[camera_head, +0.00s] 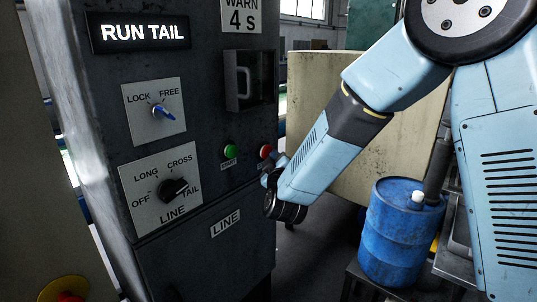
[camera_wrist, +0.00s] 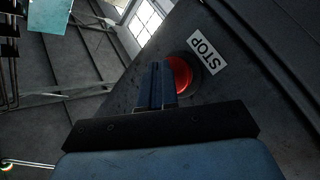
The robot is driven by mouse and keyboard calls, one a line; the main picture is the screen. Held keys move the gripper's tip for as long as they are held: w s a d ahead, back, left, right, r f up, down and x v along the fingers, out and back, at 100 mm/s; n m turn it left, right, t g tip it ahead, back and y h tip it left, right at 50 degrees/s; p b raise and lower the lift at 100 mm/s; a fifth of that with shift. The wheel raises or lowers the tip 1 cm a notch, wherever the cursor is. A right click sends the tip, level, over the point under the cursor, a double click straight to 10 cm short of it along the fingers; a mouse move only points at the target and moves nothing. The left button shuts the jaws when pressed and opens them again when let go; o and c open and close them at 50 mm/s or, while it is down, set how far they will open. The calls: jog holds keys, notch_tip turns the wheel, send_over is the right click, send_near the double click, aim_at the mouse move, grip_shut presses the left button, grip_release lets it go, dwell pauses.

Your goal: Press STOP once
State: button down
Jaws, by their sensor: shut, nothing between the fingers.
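The red STOP button (camera_head: 266,151) is on the dark cabinet face, right of the green START button (camera_head: 230,151). In the wrist view the red button (camera_wrist: 180,74) shows beside a white STOP label (camera_wrist: 207,53). My gripper (camera_head: 268,172) is at the cabinet's right side, by the red button. In the wrist view my gripper (camera_wrist: 157,72) has its fingers together, with the tips overlapping the button's left edge. I cannot tell whether the fingertips touch the button. The STOP label is hidden in the head view.
The cabinet carries a lit RUN TAIL sign (camera_head: 140,33), a blue LOCK/FREE knob (camera_head: 163,112) and a black LINE selector (camera_head: 173,188), whose pointer seems turned toward TAIL. A blue drum (camera_head: 390,235) stands at the right. A red knob (camera_head: 68,297) shows at lower left.

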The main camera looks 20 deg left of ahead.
jog(key=shift+w+a, duration=0.15)
jog(key=shift+a, duration=0.3)
dwell(0.6)
jog(key=shift+d, duration=0.15)
jog(key=shift+s+d, duration=0.4)
jog(key=shift+d, duration=0.45)
jog(key=shift+s+d, duration=0.3)
jog(key=shift+d, duration=0.5)
jog(key=shift+s+d, duration=0.35)
jog(key=shift+d, duration=0.4)
jog(key=shift+s+d, duration=0.3)
jog(key=shift+d, duration=0.5)
